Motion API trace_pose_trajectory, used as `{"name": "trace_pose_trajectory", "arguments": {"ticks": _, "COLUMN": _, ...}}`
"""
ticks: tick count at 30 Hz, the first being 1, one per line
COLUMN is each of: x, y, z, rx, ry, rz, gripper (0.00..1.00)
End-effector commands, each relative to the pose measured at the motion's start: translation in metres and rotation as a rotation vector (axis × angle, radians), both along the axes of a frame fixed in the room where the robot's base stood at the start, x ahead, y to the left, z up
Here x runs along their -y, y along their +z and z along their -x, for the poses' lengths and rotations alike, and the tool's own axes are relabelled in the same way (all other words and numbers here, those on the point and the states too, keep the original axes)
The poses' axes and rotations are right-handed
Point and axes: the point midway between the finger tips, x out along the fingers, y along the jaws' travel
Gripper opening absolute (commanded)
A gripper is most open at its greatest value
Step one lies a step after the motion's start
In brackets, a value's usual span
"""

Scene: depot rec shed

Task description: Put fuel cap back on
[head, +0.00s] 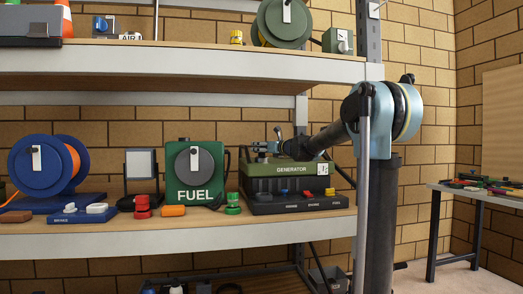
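The green generator (293,184), labelled GENERATOR, stands on the middle shelf with a dark control panel at its front. A green fuel can (195,192), labelled FUEL, stands left of it with a round grey disc on its face. A green cap-like piece (233,204) sits on the shelf between them. A red cap-like piece (142,206) sits left of the can. I cannot tell which piece is the fuel cap. My gripper (268,147) is over the generator's top left, small and dark; its fingers and anything between them are unclear.
A blue cable reel (45,165), a blue switch box (80,213) and an orange block (174,211) share the shelf. A shelf post (369,30) stands at right. A table (480,192) with coloured items is far right.

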Motion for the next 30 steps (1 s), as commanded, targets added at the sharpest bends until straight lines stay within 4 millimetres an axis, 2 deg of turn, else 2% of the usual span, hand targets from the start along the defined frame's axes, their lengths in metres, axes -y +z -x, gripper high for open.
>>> {"name": "trace_pose_trajectory", "arguments": {"ticks": 30, "x": -0.001, "y": -0.016, "z": 0.0, "rx": 0.0, "ry": 0.001, "rz": 0.0, "gripper": 0.35}}
